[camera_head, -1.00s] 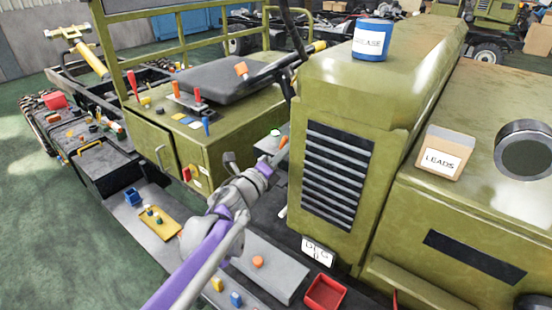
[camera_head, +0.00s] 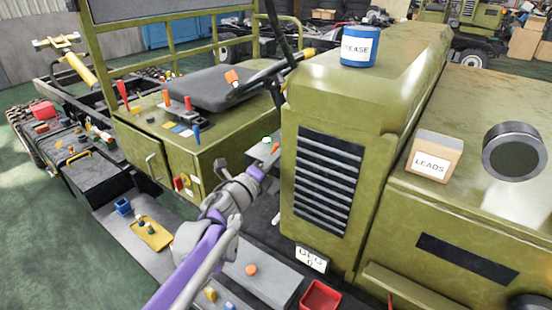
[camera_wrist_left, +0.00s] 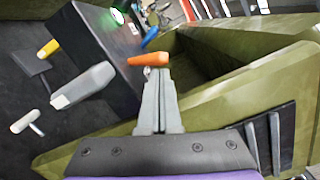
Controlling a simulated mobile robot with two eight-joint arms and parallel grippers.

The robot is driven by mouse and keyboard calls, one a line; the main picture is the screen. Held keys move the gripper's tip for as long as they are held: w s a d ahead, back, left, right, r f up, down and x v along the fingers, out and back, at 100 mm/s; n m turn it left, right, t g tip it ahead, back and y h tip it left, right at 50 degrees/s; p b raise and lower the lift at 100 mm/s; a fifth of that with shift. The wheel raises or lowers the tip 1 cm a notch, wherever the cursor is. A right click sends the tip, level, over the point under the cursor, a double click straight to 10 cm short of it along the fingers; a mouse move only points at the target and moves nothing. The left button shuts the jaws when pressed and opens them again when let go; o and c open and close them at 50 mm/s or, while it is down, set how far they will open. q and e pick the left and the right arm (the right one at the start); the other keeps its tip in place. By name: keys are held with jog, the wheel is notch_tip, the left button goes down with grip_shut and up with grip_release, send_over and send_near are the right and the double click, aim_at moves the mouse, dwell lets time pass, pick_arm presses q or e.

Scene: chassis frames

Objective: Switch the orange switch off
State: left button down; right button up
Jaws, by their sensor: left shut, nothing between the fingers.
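The orange switch (camera_wrist_left: 148,59) shows in the left wrist view as a short orange lever lying crosswise right at my fingertips. In the head view it is a small orange bit (camera_head: 276,148) beside the green engine housing, largely hidden by my arm and gripper. My left gripper (camera_wrist_left: 157,76) is shut and empty, its closed fingertips at the orange lever. I cannot tell whether they touch it. In the head view the left gripper (camera_head: 268,163) reaches into the gap between the seat box and the grille. My right gripper is in neither view.
A lit green button (camera_wrist_left: 118,16) sits near the switch. A grey lever (camera_wrist_left: 85,86), a yellow-tipped lever (camera_wrist_left: 48,48) and a white T-handle (camera_wrist_left: 27,122) stand to the left in the wrist view. The green engine housing (camera_head: 365,95) closes in the right side.

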pick_arm(q)
jog(key=shift+w+a+r+n+b, duration=0.15)
jog(key=shift+n+b, duration=0.15)
jog(key=shift+n, duration=0.5)
jog(key=n, duration=0.1)
jog(key=n+b, duration=0.1)
jog(key=shift+w+a+r+n, duration=0.15)
jog(key=shift+a+r+n, duration=0.15)
jog(key=shift+w+a+r+n, duration=0.15)
jog(key=shift+a+n, duration=0.1)
jog(key=shift+n, duration=0.35)
jog(key=shift+w+a+r, duration=0.1)
jog(key=shift+w+a, duration=0.05)
